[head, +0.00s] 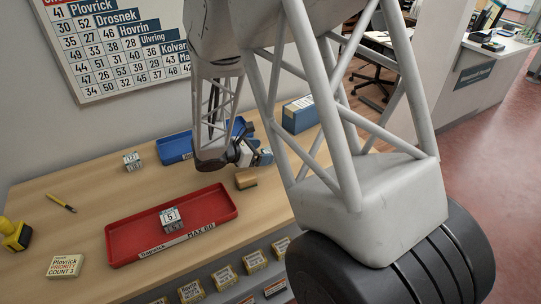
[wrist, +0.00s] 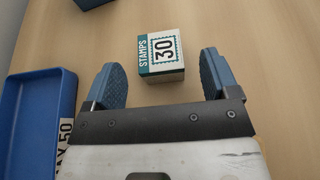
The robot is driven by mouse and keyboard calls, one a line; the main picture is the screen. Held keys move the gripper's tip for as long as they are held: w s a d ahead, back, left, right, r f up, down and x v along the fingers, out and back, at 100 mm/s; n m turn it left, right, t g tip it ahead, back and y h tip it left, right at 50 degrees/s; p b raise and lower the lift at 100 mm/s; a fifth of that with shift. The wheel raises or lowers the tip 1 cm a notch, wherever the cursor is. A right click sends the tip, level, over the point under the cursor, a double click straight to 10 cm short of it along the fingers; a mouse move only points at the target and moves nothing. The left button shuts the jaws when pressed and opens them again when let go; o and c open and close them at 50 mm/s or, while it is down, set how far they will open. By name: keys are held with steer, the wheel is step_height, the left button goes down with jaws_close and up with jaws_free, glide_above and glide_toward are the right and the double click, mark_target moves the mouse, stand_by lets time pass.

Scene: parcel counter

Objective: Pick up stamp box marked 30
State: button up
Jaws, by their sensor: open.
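The stamp box marked 30 (wrist: 162,57) is a small white box with a teal STAMPS band, on the wooden counter in the wrist view. My gripper (wrist: 161,75) is open, with one blue-grey finger on each side of the box and visible space between each finger and it. The box lies at the fingertip end of the gap; I cannot tell the height difference. In the head view my gripper (head: 250,153) is low over the counter beside the blue tray, and the box is not clearly made out there.
The blue tray (wrist: 38,88) is close on the left in the wrist view. In the head view, a red tray (head: 222,201) holds a box marked 5 (head: 170,216). A sponge (head: 246,181) lies near my gripper; a blue box (head: 299,116) stands behind. Another small box (head: 131,161) is left.

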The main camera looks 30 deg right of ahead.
steer(key=shift+x, duration=0.95)
steer(key=c, duration=1)
steer(key=shift+r, duration=0.1)
steer(key=shift+r, duration=0.8)
step_height(320, 180, up, 2)
steer(key=s+a, duration=0.1)
steer(key=s, duration=0.4)
steer(key=s+a+r, duration=0.1)
steer(key=s+a, duration=0.1)
steer(key=s, duration=0.3)
steer(key=s+a, duration=0.1)
steer(key=s, duration=0.4)
steer(key=shift+s+a+r, duration=0.2)
steer(key=shift+r, duration=0.05)
steer(key=shift+f, duration=0.1)
